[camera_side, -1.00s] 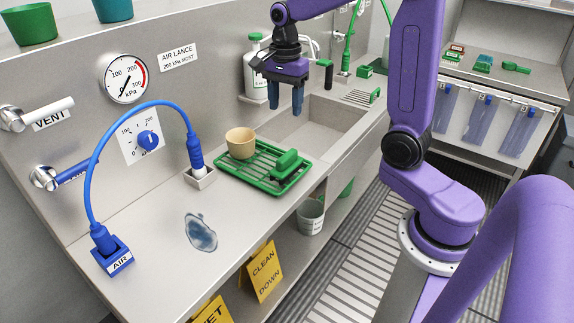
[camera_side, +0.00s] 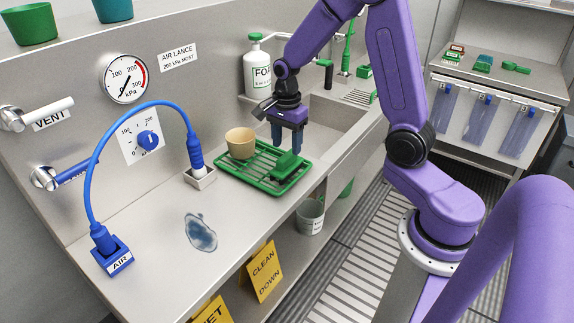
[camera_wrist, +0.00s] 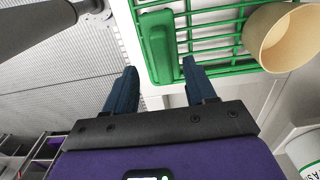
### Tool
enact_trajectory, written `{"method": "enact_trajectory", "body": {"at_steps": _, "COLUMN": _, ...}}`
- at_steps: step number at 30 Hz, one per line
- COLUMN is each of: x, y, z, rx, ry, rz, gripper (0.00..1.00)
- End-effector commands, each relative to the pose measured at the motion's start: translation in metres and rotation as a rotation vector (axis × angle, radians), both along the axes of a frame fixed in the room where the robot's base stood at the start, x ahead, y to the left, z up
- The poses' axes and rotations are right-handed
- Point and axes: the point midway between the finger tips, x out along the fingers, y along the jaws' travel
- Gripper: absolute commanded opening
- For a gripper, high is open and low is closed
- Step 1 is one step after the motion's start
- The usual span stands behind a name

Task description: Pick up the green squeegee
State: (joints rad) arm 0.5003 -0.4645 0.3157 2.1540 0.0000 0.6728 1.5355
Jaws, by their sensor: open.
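A green block-like tool, which looks like the green squeegee (camera_side: 284,167), lies on the green wire rack (camera_side: 250,183) on the steel counter. In the wrist view the squeegee (camera_wrist: 158,45) lies along the rack's edge, its near end in line with the gap between my fingertips. My gripper (camera_side: 288,148) points down with dark blue fingers, just above and behind the squeegee in the side view. It is open and empty, and its fingertips (camera_wrist: 160,68) show on either side of the squeegee's near end. I cannot tell the exact height left between them.
A tan cup (camera_side: 240,143) stands on the rack beside the squeegee, and shows in the wrist view (camera_wrist: 283,38). The sink basin (camera_side: 325,120) is behind my gripper. A white bottle (camera_side: 258,72) stands at the wall. A blue hose (camera_side: 120,125) arches at left.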

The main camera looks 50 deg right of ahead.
Motion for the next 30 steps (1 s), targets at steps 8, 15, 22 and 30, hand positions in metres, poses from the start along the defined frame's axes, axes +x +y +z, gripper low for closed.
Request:
{"method": "enact_trajectory", "body": {"at_steps": 8, "x": 0.001, "y": -0.004, "z": -0.026, "rx": 0.000, "ry": 0.004, "rz": -0.001, "gripper": 0.55}}
{"method": "enact_trajectory", "body": {"at_steps": 15, "x": 0.002, "y": -0.005, "z": -0.050, "rx": 0.000, "ry": 0.002, "rz": 0.000, "gripper": 0.55}}
{"method": "enact_trajectory", "body": {"at_steps": 22, "x": 0.003, "y": -0.004, "z": -0.053, "rx": 0.000, "ry": -0.001, "rz": 0.000, "gripper": 0.55}}
{"method": "enact_trajectory", "body": {"at_steps": 30, "x": 0.003, "y": -0.004, "z": -0.053, "rx": 0.000, "ry": -0.001, "rz": 0.000, "gripper": 0.05}}
